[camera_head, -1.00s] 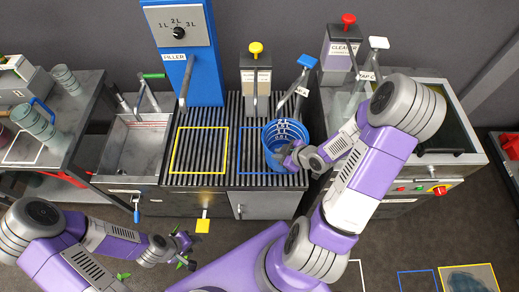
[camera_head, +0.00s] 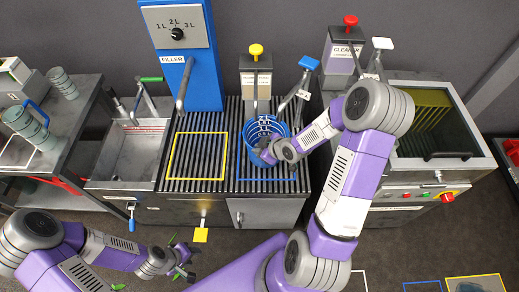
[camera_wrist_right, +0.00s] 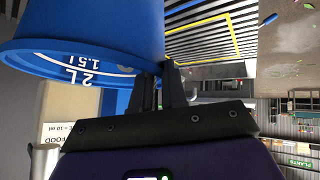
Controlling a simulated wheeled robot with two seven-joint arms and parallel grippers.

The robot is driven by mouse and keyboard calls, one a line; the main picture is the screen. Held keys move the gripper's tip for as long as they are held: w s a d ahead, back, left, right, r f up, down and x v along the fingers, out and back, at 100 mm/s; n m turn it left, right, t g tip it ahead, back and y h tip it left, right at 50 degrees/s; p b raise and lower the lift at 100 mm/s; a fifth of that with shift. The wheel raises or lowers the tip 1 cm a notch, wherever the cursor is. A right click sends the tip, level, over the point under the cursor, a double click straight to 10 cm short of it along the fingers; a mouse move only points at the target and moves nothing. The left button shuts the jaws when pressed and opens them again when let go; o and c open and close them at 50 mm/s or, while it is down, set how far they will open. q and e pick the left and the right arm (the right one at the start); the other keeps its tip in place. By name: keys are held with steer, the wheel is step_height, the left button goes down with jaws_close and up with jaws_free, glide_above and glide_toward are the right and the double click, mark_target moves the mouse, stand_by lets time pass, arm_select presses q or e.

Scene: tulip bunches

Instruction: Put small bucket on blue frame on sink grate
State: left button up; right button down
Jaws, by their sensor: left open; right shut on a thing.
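The small blue bucket (camera_head: 252,153) with white volume marks is at the right half of the sink grate (camera_head: 233,150). It overlaps the blue frame (camera_head: 262,180), hiding the frame's far part. I cannot tell whether its base touches the grate. My right gripper (camera_head: 267,155) is shut on the near side of the bucket. In the right wrist view the bucket (camera_wrist_right: 90,30) fills the upper left, its rim close to the fingers (camera_wrist_right: 160,88). My left gripper (camera_head: 186,260) is open and empty, low in front of the sink.
A yellow frame (camera_head: 197,156) on the grate left of the bucket is empty. Tap levers, one blue-tipped (camera_head: 308,64), a yellow-topped food dispenser (camera_head: 256,75) and the blue filler (camera_head: 190,80) stand behind. A grey basin (camera_head: 130,150) is at left, a tank (camera_head: 435,115) at right.

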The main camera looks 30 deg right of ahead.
steer(key=c, duration=1.1)
jaws_free()
steer(key=shift+r, duration=0.1)
steer(key=shift+p+v, duration=3.35)
steer(key=shift+v, duration=2.6)
steer(key=s+a+f+m+g+y, duration=0.15)
steer(key=a+f+m+g, duration=0.35)
steer(key=a+f, duration=0.65)
steer(key=s+a+f+m+g, duration=0.1)
steer(key=s+a+f, duration=0.1)
steer(key=a, duration=0.1)
steer(key=s+a+f+m+g, duration=0.1)
steer(key=s+a+f+m, duration=0.1)
steer(key=s+a, duration=0.1)
steer(key=s+a+f+m, duration=0.1)
steer(key=s+a, duration=0.1)
steer(key=a, duration=0.1)
steer(key=shift+s+a+f+m+g, duration=0.1)
steer(key=shift+s+f+m+g, duration=0.2)
steer(key=shift+s+f+g, duration=0.1)
steer(key=shift+w, duration=0.1)
